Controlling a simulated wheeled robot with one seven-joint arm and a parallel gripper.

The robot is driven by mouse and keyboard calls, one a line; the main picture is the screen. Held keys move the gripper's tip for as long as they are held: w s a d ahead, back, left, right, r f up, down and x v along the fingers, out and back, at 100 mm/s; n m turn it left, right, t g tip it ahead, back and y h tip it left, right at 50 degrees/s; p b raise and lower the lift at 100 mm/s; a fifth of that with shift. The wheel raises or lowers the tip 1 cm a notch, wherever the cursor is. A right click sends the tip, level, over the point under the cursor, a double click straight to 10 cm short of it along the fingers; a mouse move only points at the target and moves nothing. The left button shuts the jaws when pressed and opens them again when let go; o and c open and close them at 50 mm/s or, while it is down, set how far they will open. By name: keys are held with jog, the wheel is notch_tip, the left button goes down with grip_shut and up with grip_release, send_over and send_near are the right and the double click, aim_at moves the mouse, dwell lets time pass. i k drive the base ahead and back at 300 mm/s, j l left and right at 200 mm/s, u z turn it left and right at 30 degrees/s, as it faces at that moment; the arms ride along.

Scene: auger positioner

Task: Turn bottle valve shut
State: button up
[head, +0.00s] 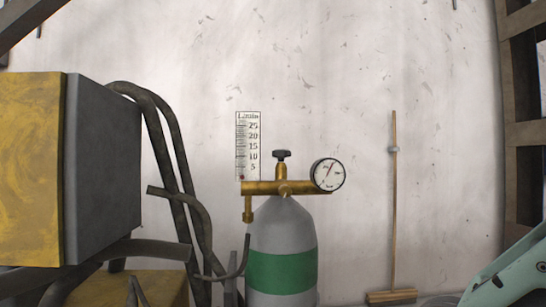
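A grey gas bottle (283,227) with a green band (281,271) stands upright in the middle of the head view, near the wall. A brass regulator (262,188) sits across its top. The small dark valve knob (281,155) is on a brass stem above the regulator. A round white gauge (328,174) is at the right end of the regulator, with its needle off to the upper right. I cannot tell from this view how far the valve is turned. My gripper is not in view.
A yellow and grey box-like machine (105,165) with dark hoses (180,180) stands close on the left. A broom (394,200) leans on the white wall (350,80) at right. A pale green shape (515,275) fills the lower right corner. The space above the valve is clear.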

aim_at(281, 155)
jog(key=i+j+z, duration=0.1)
jog(key=j, duration=0.35)
jog(key=i+j, duration=0.2)
jog(key=j, duration=0.3)
jog(key=i+j+z, duration=0.15)
jog(key=j, duration=0.3)
jog(key=i+j, duration=0.1)
jog(key=j, duration=0.4)
jog(key=z, duration=0.05)
